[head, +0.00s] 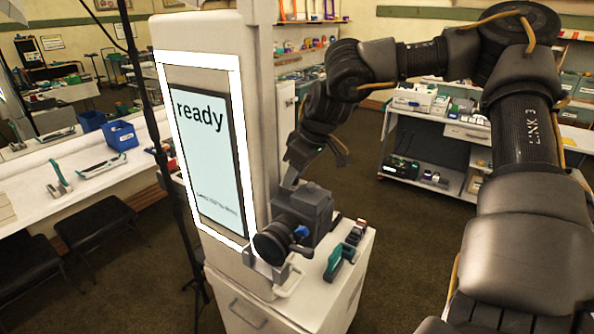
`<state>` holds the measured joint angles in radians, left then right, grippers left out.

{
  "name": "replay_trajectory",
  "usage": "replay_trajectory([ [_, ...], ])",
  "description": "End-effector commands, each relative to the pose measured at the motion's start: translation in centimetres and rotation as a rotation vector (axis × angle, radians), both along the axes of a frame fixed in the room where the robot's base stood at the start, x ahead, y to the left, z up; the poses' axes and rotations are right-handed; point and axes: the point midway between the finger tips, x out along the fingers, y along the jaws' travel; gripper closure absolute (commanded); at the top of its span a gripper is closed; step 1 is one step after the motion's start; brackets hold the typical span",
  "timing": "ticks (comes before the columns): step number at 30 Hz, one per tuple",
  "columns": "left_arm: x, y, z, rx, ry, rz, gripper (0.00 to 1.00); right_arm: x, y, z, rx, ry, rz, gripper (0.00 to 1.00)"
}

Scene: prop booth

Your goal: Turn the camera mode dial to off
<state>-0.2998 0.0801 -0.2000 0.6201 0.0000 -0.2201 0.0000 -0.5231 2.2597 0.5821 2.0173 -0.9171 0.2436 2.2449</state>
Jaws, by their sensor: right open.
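A dark camera (312,212) with a large round lens (270,243) stands at the front of a white kiosk, above a white cabinet (335,290). A small blue part (301,231) shows beside the lens. I cannot make out the mode dial or its setting. My right gripper (314,168) is open just above the camera, pointing down, with one finger near the kiosk side and the other to the right. It holds nothing that I can see. Whether a finger touches the camera is unclear. My left gripper is out of view.
The kiosk screen (212,160) reads "ready". Green and dark items (340,260) lie on the cabinet right of the camera. A dark stand pole (160,130) rises left of the kiosk. A white workbench (100,165) is at left, a shelf cart (430,150) at back right.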

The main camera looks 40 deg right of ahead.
Motion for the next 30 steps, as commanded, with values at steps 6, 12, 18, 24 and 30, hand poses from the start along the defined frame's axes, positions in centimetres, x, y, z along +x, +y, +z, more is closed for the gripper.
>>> replay_trajectory([
  [6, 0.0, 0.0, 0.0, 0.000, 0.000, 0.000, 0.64, 0.0, 0.0, 0.0, 0.000, 0.000, 0.000, 0.77],
  [12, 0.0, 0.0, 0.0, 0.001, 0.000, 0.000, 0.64, 0.0, -0.4, 0.0, 0.001, -0.001, -0.003, 1.00],
  [18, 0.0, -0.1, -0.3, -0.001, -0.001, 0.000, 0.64, 0.0, -0.2, 0.0, 0.000, -0.001, 0.015, 1.00],
  [24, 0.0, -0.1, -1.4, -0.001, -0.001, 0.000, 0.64, 0.1, -0.2, -0.2, 0.000, -0.004, 0.097, 1.00],
  [30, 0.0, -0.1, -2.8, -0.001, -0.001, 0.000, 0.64, 0.2, -0.3, -0.2, -0.001, -0.005, 0.252, 1.00],
])
